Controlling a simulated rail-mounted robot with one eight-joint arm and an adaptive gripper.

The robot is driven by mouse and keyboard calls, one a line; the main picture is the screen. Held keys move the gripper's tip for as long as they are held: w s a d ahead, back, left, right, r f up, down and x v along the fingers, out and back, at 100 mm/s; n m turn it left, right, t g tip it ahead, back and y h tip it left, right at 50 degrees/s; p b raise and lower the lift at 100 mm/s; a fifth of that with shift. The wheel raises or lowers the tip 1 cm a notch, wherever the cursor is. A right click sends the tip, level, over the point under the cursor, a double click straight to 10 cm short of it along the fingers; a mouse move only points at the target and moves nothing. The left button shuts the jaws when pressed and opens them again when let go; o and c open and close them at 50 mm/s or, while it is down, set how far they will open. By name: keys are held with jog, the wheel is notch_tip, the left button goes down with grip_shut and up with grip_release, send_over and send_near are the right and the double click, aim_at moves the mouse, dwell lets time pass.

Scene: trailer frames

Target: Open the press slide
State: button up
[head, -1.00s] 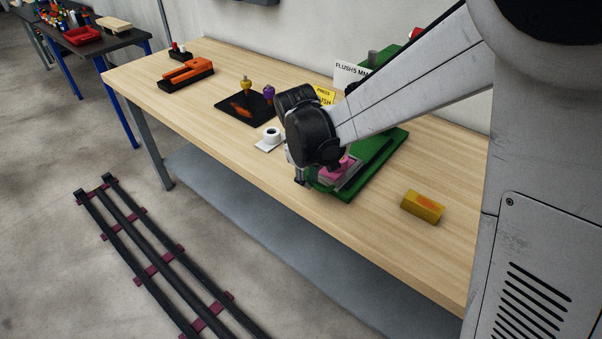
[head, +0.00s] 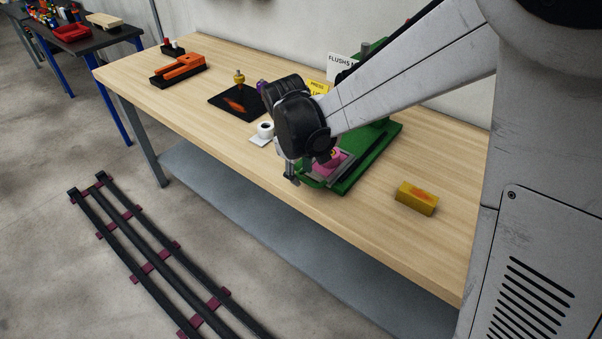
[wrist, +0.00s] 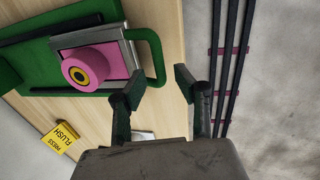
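The green press (head: 378,150) stands on the wooden table, partly hidden behind my arm in the head view. Its metal slide (wrist: 128,44) holds a pink round piece (wrist: 88,70) with a yellow ring and dark centre; the pink piece also shows in the head view (head: 332,160). A green loop handle (wrist: 157,50) sticks out from the slide's end. My gripper (wrist: 157,84) is open, its two dark fingers apart, with the handle's lower end between the fingertips in the wrist view. I cannot tell whether they touch it. In the head view my gripper (head: 291,176) is at the press's front end.
A yellow block (head: 416,198) lies right of the press. A white cup (head: 265,129), a black mat (head: 222,103) and an orange tool (head: 181,69) are to the left. A yellow sign (wrist: 60,136) stands beside the press. Floor rails (head: 150,250) run in front of the table.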

notch_tip(320, 180, up, 11)
jog(key=s+a, duration=0.1)
jog(key=shift+s+a, duration=0.2)
jog(key=shift+s, duration=0.15)
jog(key=s+d+r+m+t+y, duration=0.1)
jog(key=s+d+m+t, duration=0.4)
jog(key=s+d, duration=1.3)
jog(key=s+m, duration=0.1)
jog(key=m, duration=0.3)
jog(key=shift+d+r+m+t+b, duration=0.25)
jog(key=shift+r+m+t+b, duration=0.05)
jog(key=shift+r+m+b, duration=0.1)
